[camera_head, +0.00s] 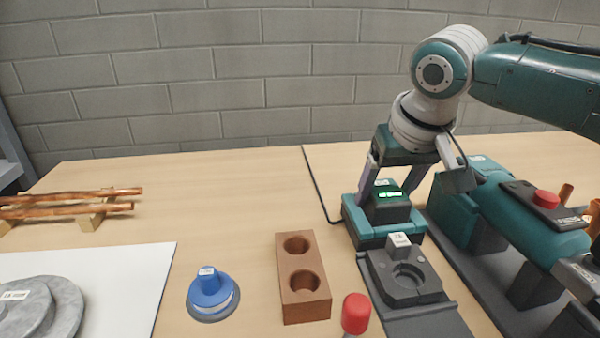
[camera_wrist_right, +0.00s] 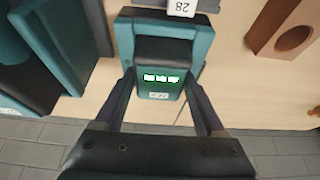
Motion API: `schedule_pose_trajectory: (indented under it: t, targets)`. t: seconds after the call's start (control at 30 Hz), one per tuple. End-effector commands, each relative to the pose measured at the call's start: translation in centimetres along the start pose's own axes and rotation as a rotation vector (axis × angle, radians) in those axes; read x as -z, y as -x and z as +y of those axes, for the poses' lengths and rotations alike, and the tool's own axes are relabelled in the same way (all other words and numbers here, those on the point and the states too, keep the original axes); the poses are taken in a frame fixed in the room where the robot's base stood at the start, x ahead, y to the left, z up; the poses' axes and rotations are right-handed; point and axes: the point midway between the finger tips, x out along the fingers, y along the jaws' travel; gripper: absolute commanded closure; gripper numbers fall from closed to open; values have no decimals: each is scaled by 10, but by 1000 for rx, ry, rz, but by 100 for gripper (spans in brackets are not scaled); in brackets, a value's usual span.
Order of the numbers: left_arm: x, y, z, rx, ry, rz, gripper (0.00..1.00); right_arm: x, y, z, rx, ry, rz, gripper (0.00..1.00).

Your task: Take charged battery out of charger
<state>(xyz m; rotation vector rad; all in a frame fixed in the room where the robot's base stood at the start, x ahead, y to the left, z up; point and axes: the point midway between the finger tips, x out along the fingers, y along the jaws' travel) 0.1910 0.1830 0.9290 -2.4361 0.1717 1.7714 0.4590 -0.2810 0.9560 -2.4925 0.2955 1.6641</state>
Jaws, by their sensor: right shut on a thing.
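The battery (camera_head: 388,208) is a dark block with lit green bars on its face. It sits in the teal charger (camera_head: 378,237) toward the back right of the table. My right gripper (camera_head: 387,196) comes down from above with its fingers on either side of the battery and is shut on it. In the right wrist view the battery (camera_wrist_right: 160,83) shows between the two fingers, with its green bars and a small white label visible. The charger (camera_wrist_right: 197,40) lies around and beyond it there. My left gripper is not in view.
A dark grey fixture (camera_head: 405,280) stands just in front of the charger. A teal machine with a red button (camera_head: 545,199) is close on the right. A brown block with two holes (camera_head: 303,278), a red knob (camera_head: 356,313) and a blue-topped object (camera_head: 212,292) are nearby. Table space left of the charger is clear.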

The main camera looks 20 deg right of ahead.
Motion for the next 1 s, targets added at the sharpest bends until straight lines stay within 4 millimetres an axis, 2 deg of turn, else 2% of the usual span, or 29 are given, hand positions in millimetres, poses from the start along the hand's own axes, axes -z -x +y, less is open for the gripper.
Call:
schedule_pose_trajectory:
  t: [0.03, 0.3, 0.73, 0.87, 1.0]
  targets:
    - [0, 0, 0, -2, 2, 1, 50, 0, 0, 0, 0, 0, 0, 72]
    - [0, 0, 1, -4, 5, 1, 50, 0, 0, 0, -1, 0, -1, 100]
    - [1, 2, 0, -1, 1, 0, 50, 4, 6, 0, 0, -1, 3, 100]
    - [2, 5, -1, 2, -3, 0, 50, 10, 20, 0, 1, -1, 5, 100]
    - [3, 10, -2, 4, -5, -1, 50, 22, 48, -1, 4, -1, 7, 100]
